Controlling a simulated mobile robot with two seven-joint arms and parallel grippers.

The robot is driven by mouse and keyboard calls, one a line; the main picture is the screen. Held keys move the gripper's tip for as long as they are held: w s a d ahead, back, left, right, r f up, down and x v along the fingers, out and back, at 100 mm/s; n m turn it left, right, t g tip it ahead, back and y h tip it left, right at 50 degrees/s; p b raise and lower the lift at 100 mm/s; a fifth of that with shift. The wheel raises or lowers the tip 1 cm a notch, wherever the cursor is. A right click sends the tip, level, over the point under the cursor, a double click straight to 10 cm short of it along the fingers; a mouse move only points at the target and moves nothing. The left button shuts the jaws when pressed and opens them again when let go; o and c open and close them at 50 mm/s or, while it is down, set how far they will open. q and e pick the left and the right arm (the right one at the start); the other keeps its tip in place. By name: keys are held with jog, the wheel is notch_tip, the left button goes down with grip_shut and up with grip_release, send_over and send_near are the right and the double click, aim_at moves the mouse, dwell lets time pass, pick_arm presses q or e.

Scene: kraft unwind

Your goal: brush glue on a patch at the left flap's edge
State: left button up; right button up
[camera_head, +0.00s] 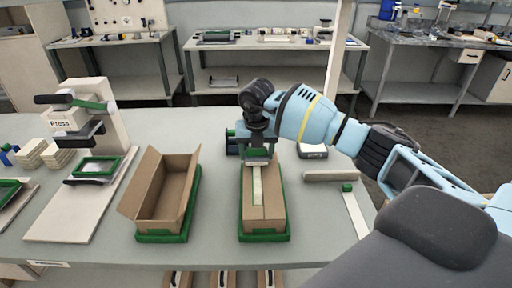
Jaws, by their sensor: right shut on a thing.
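An open brown cardboard box (172,203) stands in a green-edged tray (162,237) left of centre. Its left flap (142,184) leans outward to the left, and its inside shows empty. A second brown box (275,199) lies in another green tray (264,237) to the right, with a pale strip (257,187) along its top. My right gripper (257,158) points down over the far end of this second box. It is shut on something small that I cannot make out. No brush or glue can be clearly told. My left gripper is not in view.
A press (82,118) on a pale board stands at the left, with small stacked blocks beside it. A brown bar (330,176), a white strip (356,217) and a small green block (347,187) lie at the right. Bare grey table lies between the two trays.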

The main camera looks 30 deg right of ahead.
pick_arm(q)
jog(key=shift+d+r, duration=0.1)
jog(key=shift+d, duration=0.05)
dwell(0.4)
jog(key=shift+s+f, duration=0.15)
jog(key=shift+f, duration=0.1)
pick_arm(e)
jog(key=shift+f, duration=0.2)
jog(key=shift+f, duration=0.25)
dwell(0.3)
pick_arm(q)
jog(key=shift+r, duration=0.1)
pick_arm(e)
jog(key=shift+s, duration=0.1)
jog(key=shift+s+a+r+p, duration=0.2)
jog(key=shift+s+a+p, duration=0.15)
jog(key=shift+s+p, duration=0.15)
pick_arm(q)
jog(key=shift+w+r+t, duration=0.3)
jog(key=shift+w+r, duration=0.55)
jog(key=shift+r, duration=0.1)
pick_arm(e)
jog(key=shift+s+a+f, duration=0.1)
